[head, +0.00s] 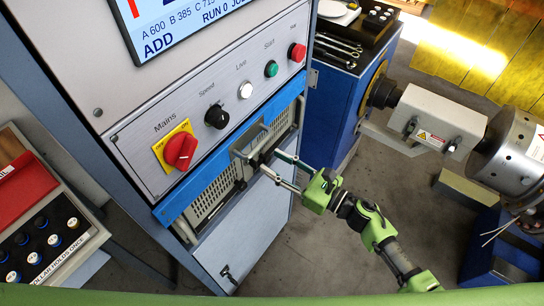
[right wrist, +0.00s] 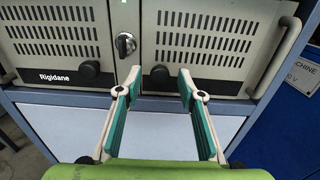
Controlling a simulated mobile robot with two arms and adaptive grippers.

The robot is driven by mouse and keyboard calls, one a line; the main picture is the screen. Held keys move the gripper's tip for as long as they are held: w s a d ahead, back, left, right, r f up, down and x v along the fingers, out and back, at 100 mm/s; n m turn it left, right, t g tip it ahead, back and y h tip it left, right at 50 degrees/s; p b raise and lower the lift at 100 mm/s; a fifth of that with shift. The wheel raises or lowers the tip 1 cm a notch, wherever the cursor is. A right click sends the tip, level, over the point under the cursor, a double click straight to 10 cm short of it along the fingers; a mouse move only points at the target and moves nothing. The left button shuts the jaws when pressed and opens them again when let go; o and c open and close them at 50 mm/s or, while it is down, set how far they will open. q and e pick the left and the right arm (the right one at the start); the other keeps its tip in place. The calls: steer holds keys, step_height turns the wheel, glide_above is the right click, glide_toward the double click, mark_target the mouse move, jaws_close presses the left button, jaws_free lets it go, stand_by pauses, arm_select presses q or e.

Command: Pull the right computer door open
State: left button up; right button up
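The beige computer front has two vented doors, both flush and closed, with a round lock (right wrist: 125,44) between them. The right computer door (right wrist: 215,40) has a dark knob (right wrist: 160,77) at its lower left. The left door (right wrist: 50,38) has a similar knob (right wrist: 90,71). My right gripper (right wrist: 160,82) is open and empty, its fingertips on either side of the right door's knob in the picture; I cannot tell whether they touch it. In the head view the right gripper (head: 268,163) reaches the computer front, partly hiding it. My left gripper is not in view.
A control panel with a red mains switch (head: 180,150) and buttons sits above the computer. A metal handle (right wrist: 276,60) stands out at its right side. A blue cabinet (head: 335,115) stands to the right. Grey floor (head: 310,240) is open in front.

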steer(key=shift+x, duration=0.9)
steer(key=shift+d, duration=0.1)
jaws_close()
